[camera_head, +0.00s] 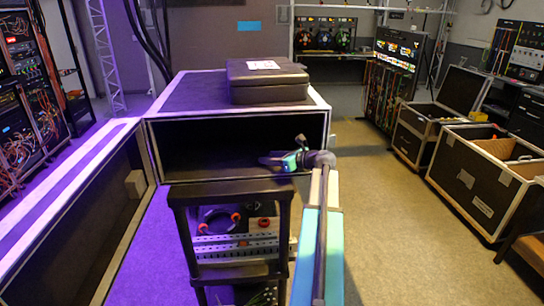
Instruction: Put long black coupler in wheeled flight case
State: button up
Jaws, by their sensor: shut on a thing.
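My gripper (287,161) is at the end of my arm, in front of the open front of a large black flight case (318,102) with pale edges. It is shut on a small dark thing, which looks like the long black coupler (268,160). The thing is hard to make out against the dark interior, and its far end is unclear. The large case's inside looks dark and its contents cannot be told. I see no wheels on it. Two open-topped flight cases stand at the right, one nearer (478,205) and one farther (412,143); their wheels are not clear either.
A closed black case (266,84) lies on the large case. A black shelf cart (237,264) with cables and parts stands close below my gripper. A long, low case (70,235) runs along the left. Open floor (385,235) lies right of my arm.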

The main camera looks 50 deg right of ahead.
jog(key=shift+f, duration=0.2)
jog(key=o, duration=1.1)
jog(key=shift+r, duration=0.15)
jog(key=b+v, duration=0.3)
jog(key=v, duration=0.9)
jog(key=shift+b, duration=0.35)
jog(key=shift+r, duration=0.15)
